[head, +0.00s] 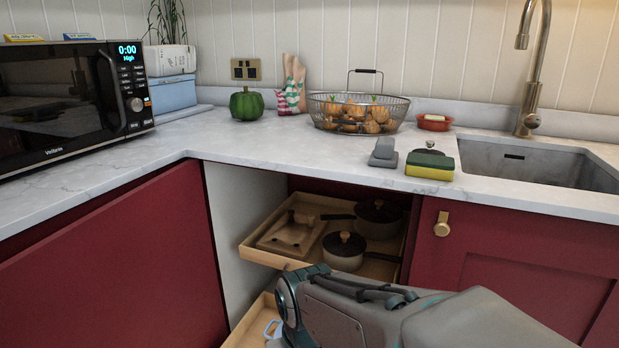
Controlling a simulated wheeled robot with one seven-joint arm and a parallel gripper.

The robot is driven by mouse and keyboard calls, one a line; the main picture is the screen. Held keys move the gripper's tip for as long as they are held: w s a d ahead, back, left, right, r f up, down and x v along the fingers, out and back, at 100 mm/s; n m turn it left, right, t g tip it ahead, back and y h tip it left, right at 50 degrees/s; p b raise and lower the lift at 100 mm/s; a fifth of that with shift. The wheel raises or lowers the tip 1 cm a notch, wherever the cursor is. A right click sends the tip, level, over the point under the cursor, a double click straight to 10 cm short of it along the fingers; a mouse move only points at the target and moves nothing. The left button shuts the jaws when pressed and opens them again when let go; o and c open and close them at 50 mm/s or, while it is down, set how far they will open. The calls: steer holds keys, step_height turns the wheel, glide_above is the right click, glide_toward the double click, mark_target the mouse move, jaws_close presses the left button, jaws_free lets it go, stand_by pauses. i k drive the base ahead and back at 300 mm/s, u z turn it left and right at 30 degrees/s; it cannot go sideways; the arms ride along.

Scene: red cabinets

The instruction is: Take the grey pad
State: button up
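The grey pad (383,153) is on the white countertop near its front edge, left of the sink. It looks like a small grey block with a stepped shape; I cannot tell whether it is one piece or two. A yellow sponge with a dark green top (430,170) lies just to its right, with a small gap between them. My arm reaches in from the lower right, below counter height and in front of the open cabinet. My gripper itself does not show, so its fingers and anything in them are hidden.
A wire basket of onions (358,113) stands behind the pad, and a small dark round item (430,148) behind the sponge. The sink (540,165) is to the right. An open drawer with pans (290,240) juts out below the counter. The counter left of the pad is clear.

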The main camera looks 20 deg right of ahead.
mark_target(384, 155)
steer(key=k, duration=0.5)
steer(key=u, duration=1.95)
steer(key=k, duration=1)
steer(key=z, duration=1.45)
steer(key=i, duration=1)
